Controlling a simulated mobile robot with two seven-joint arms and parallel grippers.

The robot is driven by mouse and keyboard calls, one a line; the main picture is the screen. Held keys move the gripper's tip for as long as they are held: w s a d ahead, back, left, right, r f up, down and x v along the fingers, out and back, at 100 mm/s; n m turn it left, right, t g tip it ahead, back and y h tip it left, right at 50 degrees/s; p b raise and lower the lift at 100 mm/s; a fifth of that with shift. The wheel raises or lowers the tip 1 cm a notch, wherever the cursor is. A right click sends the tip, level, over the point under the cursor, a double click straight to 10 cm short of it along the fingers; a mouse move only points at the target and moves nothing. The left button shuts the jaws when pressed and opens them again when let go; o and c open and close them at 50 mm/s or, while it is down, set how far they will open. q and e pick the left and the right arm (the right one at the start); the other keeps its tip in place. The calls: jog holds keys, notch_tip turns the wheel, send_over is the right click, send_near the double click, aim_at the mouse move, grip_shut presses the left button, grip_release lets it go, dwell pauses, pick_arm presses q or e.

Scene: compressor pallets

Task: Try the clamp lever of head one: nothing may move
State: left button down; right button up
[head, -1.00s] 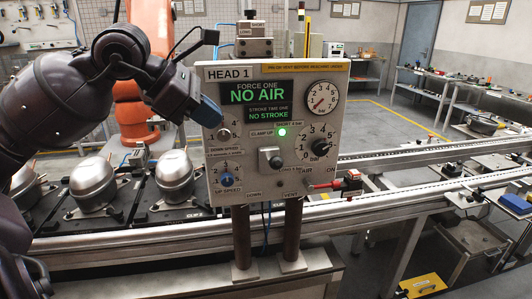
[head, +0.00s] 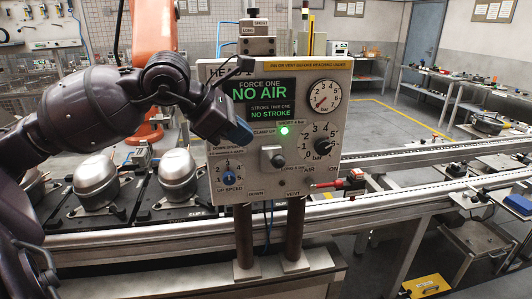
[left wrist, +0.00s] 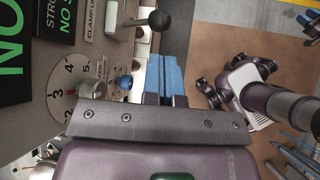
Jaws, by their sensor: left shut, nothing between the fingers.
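The head one panel (head: 226,203) stands upright on two posts. Its screen reads NO AIR and NO STROKE, and a green lamp (head: 284,130) is lit by the CLAMP UP label. The clamp lever (head: 276,160), with a black ball knob, sits on a light plate below the lamp. The black ball (left wrist: 158,20) on a metal rod also shows in the left wrist view. My left gripper (head: 240,134) is shut and empty, its blue fingertips before the panel, up and left of the lever. In the left wrist view the shut fingers (left wrist: 165,78) are apart from the ball.
A red valve handle (head: 325,185) sticks out at lower right. Silver compressors (head: 97,183) stand on the conveyor at left. A rail (head: 420,195) runs right behind the panel.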

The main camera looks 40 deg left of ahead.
aim_at(273, 158)
pick_arm(q)
jog(key=x, duration=0.4)
jog(key=shift+w+f, duration=0.1)
jog(key=shift+w, duration=0.05)
jog(key=shift+x, duration=1.05)
jog(key=shift+w+d+f, duration=0.2)
jog(key=shift+w+f, duration=0.05)
jog(key=shift+f, duration=0.05)
pick_arm(e)
jog(key=shift+w, duration=0.1)
